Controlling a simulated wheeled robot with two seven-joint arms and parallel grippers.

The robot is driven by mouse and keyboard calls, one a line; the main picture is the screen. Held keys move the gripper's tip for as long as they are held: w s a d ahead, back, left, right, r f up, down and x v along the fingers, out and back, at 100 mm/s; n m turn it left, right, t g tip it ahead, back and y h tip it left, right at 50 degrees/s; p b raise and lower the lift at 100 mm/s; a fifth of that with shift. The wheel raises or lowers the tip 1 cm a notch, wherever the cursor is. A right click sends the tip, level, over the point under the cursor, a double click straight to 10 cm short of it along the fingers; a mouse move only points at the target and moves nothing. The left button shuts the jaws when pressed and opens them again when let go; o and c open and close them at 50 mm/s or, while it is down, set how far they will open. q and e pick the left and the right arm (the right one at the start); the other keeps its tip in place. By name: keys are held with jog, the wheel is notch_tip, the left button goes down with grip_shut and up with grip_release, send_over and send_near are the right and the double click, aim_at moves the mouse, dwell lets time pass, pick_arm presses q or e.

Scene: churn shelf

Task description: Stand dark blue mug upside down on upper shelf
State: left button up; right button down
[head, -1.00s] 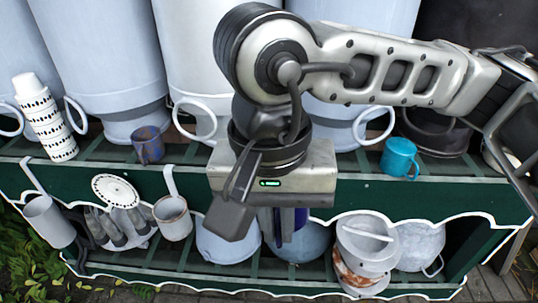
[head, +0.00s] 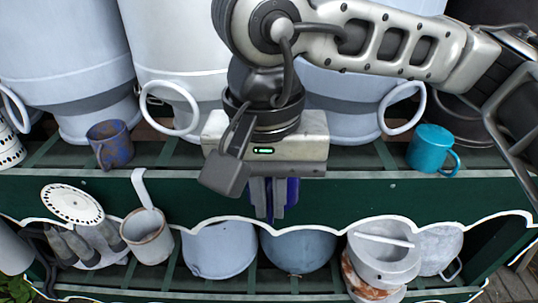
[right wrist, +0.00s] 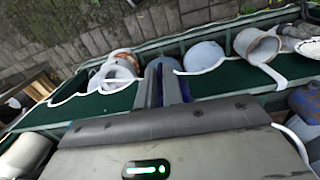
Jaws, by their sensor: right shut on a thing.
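My right gripper (head: 269,203) hangs in front of the green front board of the upper shelf (head: 65,155), fingers pointing down. It is shut on the dark blue mug (head: 293,190), of which only slivers show beside and between the fingers. In the right wrist view the fingers (right wrist: 163,88) reach past the board, with a bit of dark blue mug (right wrist: 187,90) at their edge. Whether the mug is upright or inverted cannot be told. My left gripper is in neither view.
A rusty blue mug (head: 110,143) stands left on the upper shelf and a turquoise mug (head: 430,148) right, with large pale churns (head: 180,60) behind. Between the mugs the front strip looks free, partly hidden by my arm. Pots (head: 220,248) fill the lower shelf.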

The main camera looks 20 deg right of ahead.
jog(key=w+d+p, duration=0.1)
jog(key=w+d, duration=0.3)
jog(key=w, duration=1.1)
notch_tip(320, 180, down, 7)
jog(key=shift+w+d, duration=0.3)
jog(key=shift+w, duration=0.1)
jog(key=c, duration=2)
grip_release()
jog(key=shift+f, duration=0.15)
jog(key=o, duration=0.5)
jog(key=shift+c, duration=0.2)
